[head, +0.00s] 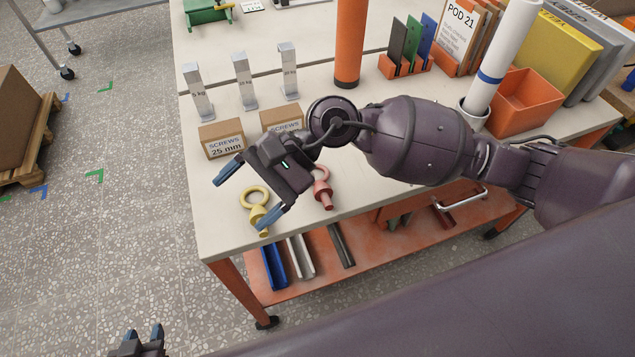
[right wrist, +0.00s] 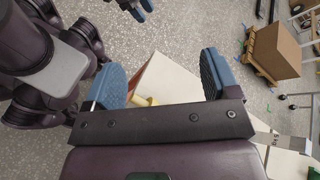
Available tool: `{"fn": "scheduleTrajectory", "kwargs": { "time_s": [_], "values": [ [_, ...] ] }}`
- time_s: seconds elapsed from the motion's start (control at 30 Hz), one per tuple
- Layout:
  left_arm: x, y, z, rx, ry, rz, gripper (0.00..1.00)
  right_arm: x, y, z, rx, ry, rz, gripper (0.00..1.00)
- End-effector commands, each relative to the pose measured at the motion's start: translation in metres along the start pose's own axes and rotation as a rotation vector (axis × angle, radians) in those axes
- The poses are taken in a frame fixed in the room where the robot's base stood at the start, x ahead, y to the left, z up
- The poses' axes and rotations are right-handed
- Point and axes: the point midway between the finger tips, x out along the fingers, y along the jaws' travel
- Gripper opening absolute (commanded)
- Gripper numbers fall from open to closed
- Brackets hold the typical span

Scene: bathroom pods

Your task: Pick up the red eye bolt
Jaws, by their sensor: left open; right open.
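The red eye bolt (head: 323,189) lies on the bench top in the head view, just right of my right gripper, with its ring partly hidden behind the gripper body. My right gripper (head: 246,196) is open and empty above the bench near its left front corner, with its fingers pointing left. It is over or beside a yellow eye bolt (head: 258,213), which also shows partly between the fingers in the right wrist view (right wrist: 142,101). The red one is not visible there. My left gripper (head: 144,338) is open at the bottom left, over the floor, away from the bench.
Two screw boxes (head: 222,138) stand behind my right gripper, with several metal weights (head: 243,80) farther back. An orange cylinder (head: 349,45) and an orange bin (head: 525,103) stand farther right. The lower shelf (head: 385,240) holds channel pieces. Bench top right of the red bolt looks clear.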

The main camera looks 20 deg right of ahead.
Motion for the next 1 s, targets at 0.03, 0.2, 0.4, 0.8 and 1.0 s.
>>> {"fn": "scheduleTrajectory", "kwargs": {
  "time_s": [0.03, 0.2, 0.4, 0.8, 1.0],
  "values": [
    [-0.001, 0.0, 0.0, 0.0, -0.002, 0.0, 0.43, -0.008, 0.005, -0.014, -0.101, 0.09, 0.102, 0.81],
    [-0.002, -0.001, 0.002, 0.0, -0.006, -0.001, 0.43, -0.05, 0.019, -0.065, -0.381, 0.362, 0.464, 0.81],
    [-0.002, -0.001, 0.0, 0.0, -0.004, -0.001, 0.43, -0.112, 0.018, -0.102, -0.547, 0.58, 0.797, 0.81],
    [-0.001, 0.0, -0.003, 0.0, 0.001, 0.001, 0.43, -0.124, 0.032, -0.132, -0.584, 0.648, 0.925, 0.81],
    [0.0, 0.0, -0.004, 0.0, 0.004, 0.001, 0.43, -0.114, 0.044, -0.149, -0.584, 0.649, 0.923, 0.81]
  ]
}}
